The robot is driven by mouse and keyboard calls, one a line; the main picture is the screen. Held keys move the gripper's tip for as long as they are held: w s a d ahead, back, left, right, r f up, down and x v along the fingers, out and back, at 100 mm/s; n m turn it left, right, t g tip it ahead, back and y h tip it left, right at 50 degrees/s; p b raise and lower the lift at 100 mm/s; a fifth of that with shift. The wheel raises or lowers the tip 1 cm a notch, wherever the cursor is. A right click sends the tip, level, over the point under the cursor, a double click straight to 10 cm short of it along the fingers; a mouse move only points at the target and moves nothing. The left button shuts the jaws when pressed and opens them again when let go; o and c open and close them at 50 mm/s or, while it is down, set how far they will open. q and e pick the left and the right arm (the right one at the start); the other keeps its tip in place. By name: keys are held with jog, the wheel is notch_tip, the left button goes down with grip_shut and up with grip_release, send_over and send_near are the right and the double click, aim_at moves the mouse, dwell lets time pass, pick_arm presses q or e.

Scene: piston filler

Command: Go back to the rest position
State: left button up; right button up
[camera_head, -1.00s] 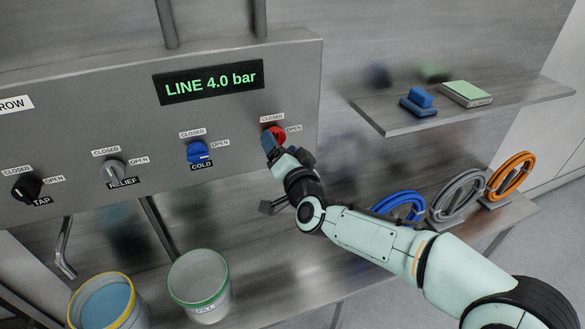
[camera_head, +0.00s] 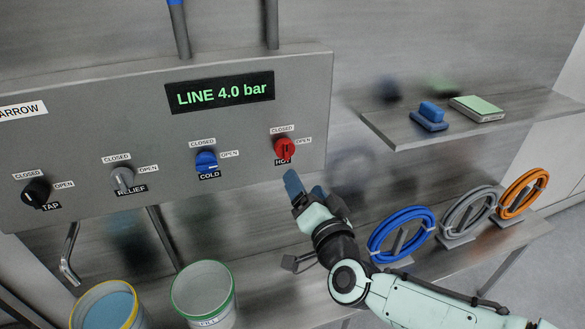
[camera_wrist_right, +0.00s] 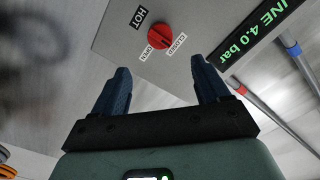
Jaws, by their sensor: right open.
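My right gripper (camera_head: 306,186) is in front of the panel (camera_head: 95,120), just below the red HOT knob (camera_head: 284,148). Its blue fingers are apart with nothing between them. In the right wrist view the open fingers (camera_wrist_right: 160,90) show with the red HOT knob (camera_wrist_right: 160,36) beyond them, apart from them. The blue COLD knob (camera_head: 206,161), the grey RELIEF knob (camera_head: 123,178) and the black TAP knob (camera_head: 37,191) are in a row to the left. The display (camera_head: 220,92) reads LINE 4.0 bar. My left gripper is not in view.
A shelf (camera_head: 400,135) at right bears a blue block (camera_head: 430,116) and a green-topped pad (camera_head: 477,108). Blue (camera_head: 401,234), grey (camera_head: 467,213) and orange (camera_head: 523,193) hose coils stand on the bench. A green-rimmed bucket (camera_head: 204,295) and a yellow-rimmed bucket (camera_head: 108,306) stand at lower left.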

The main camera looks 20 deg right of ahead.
notch_tip(320, 180, down, 22)
jog(key=w+a+n+g+p, duration=0.1)
jog(key=w+n+g+p, duration=0.15)
jog(key=g, duration=0.35)
jog(key=s+f+n+g+y, duration=0.1)
jog(key=s+f+g, duration=0.25)
jog(key=f, duration=0.55)
jog(key=s+f+g, duration=0.2)
jog(key=s+f, duration=0.3)
jog(key=f, duration=0.4)
pick_arm(q)
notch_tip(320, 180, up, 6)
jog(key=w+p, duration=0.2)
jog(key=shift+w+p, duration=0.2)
jog(key=shift+p, duration=0.15)
pick_arm(e)
jog(key=s+a+f+g, duration=0.1)
jog(key=s+f, duration=0.3)
jog(key=s, duration=0.4)
jog(key=s+f+g+y, duration=0.1)
jog(key=s+f+g, duration=0.3)
jog(key=s, duration=0.4)
jog(key=s+a+f+g+y, duration=0.1)
jog(key=s+f+g, duration=0.1)
jog(key=s+f, duration=0.4)
jog(key=shift+s+a+f+n, duration=0.15)
jog(key=shift+s+a+n, duration=0.25)
jog(key=shift+s, duration=0.75)
